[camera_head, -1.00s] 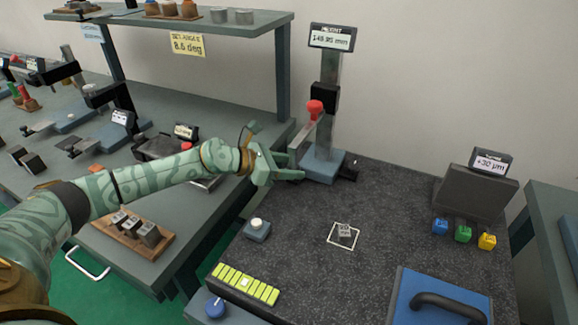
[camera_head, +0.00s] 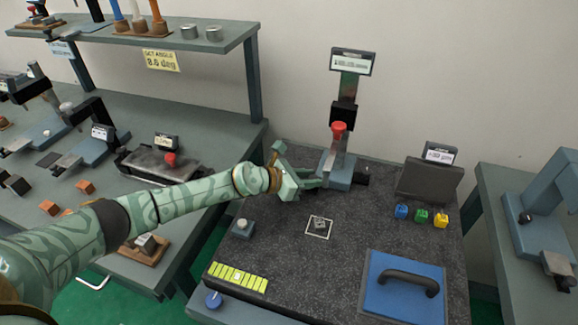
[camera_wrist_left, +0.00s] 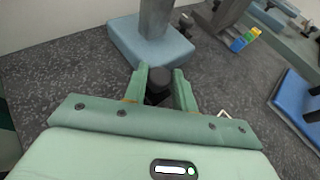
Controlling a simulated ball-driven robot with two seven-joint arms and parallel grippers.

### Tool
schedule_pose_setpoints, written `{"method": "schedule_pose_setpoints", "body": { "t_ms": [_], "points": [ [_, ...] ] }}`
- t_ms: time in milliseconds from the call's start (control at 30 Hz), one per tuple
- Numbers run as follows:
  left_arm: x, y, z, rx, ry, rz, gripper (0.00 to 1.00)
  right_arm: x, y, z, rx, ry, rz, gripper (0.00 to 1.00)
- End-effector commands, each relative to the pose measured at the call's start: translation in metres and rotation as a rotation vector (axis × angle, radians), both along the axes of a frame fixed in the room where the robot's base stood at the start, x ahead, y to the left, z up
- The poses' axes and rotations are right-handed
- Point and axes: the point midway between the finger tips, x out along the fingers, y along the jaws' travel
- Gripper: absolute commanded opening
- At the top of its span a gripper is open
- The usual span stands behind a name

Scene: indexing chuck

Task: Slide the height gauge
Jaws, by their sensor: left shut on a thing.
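The height gauge stands upright at the back of the dark granite plate (camera_head: 290,262). It has a blue-grey base (camera_head: 341,178), a grey column with a black slider (camera_head: 343,115), a red knob (camera_head: 338,130) and a display (camera_head: 352,62) on top whose digits are blurred. My left gripper (camera_head: 312,180) is at the left front of the base. In the left wrist view its fingers (camera_wrist_left: 160,88) are shut around a dark round knob (camera_wrist_left: 157,90) close to the base (camera_wrist_left: 150,45). The knob is mostly hidden in the head view. My right gripper is out of view.
Blue (camera_head: 401,212), green (camera_head: 421,216) and yellow (camera_head: 440,221) blocks are at the right, before a grey stand (camera_head: 428,182). A blue pad (camera_head: 403,287) with a black handle lies front right.

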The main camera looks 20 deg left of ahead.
Motion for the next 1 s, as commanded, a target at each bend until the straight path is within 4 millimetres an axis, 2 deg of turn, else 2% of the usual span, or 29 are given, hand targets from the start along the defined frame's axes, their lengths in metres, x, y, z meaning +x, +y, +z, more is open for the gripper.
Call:
{"method": "schedule_pose_setpoints", "body": {
  "t_ms": [67,300,333,400,767,867,1000],
  "points": [
    [0.0,-0.006,0.001,-0.003,-0.001,-0.004,0.0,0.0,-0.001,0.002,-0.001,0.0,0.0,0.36],
    [0.0,-0.007,0.0,-0.004,-0.001,-0.006,0.0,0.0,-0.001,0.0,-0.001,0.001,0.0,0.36],
    [0.0,-0.007,0.0,-0.005,-0.001,-0.006,0.29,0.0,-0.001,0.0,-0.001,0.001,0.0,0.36],
    [0.0,-0.007,0.0,-0.005,-0.001,-0.006,0.48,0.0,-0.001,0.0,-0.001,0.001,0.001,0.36],
    [-0.003,-0.001,0.003,-0.002,-0.002,-0.002,0.48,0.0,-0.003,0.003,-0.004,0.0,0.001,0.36],
    [-0.013,0.008,0.009,0.0,-0.002,-0.002,0.48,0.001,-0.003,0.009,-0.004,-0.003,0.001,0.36],
    [-0.036,0.029,0.024,0.002,-0.003,-0.002,0.48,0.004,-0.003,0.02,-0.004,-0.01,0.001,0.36]
  ]
}}
